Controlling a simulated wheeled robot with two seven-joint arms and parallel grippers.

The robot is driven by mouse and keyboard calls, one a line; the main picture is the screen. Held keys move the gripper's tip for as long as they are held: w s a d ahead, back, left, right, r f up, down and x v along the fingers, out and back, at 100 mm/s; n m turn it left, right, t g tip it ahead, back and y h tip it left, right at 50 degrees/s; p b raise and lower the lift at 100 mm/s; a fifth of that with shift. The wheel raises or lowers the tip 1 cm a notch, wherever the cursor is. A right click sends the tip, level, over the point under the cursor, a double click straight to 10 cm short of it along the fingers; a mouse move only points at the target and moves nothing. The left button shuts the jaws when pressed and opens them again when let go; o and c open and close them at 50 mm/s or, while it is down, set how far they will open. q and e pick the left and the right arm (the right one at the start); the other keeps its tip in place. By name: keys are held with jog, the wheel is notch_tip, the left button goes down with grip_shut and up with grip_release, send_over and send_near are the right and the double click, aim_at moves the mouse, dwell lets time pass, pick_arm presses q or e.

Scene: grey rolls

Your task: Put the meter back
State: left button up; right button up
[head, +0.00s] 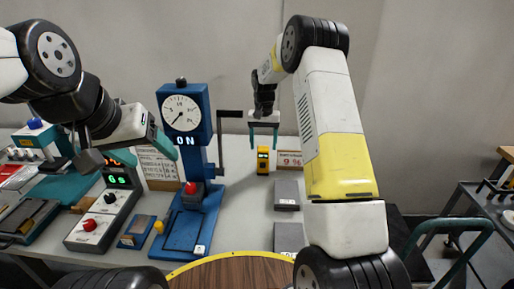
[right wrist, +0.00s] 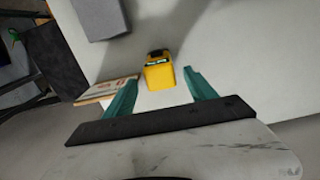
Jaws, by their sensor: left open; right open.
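The yellow meter (head: 263,161) with a dark top and small display stands on the light table, right of the blue gauge stand. My right gripper (head: 264,136) is open above and behind it in the head view, with teal fingers apart. In the right wrist view the yellow meter (right wrist: 159,76) shows just beyond the space between the open fingertips (right wrist: 158,78); I cannot tell whether they touch it. My left gripper (head: 140,148) is open and empty at the left, above the control box.
The blue gauge stand (head: 186,225) reads "ON". Grey blocks (head: 287,195) lie in front of the meter, and a sign (head: 289,159) stands right of it. A control box (head: 103,218) with red and black knobs is at left. A round wooden surface (head: 232,273) is nearest me.

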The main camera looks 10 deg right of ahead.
notch_tip(320, 180, up, 2)
jog(key=shift+r, duration=0.1)
jog(key=s+r+n+t+y, duration=0.1)
jog(key=s+r+t, duration=0.2)
jog(key=s+r, duration=1.3)
jog(key=s+r+n+t, duration=0.1)
jog(key=s+r, duration=0.1)
jog(key=s, duration=0.8)
jog(key=s+r+t+y, duration=0.1)
jog(key=s+r+t, duration=0.1)
jog(key=s, duration=0.8)
jog(key=shift+s+r+n, duration=0.25)
jog(key=shift+s+n, duration=0.15)
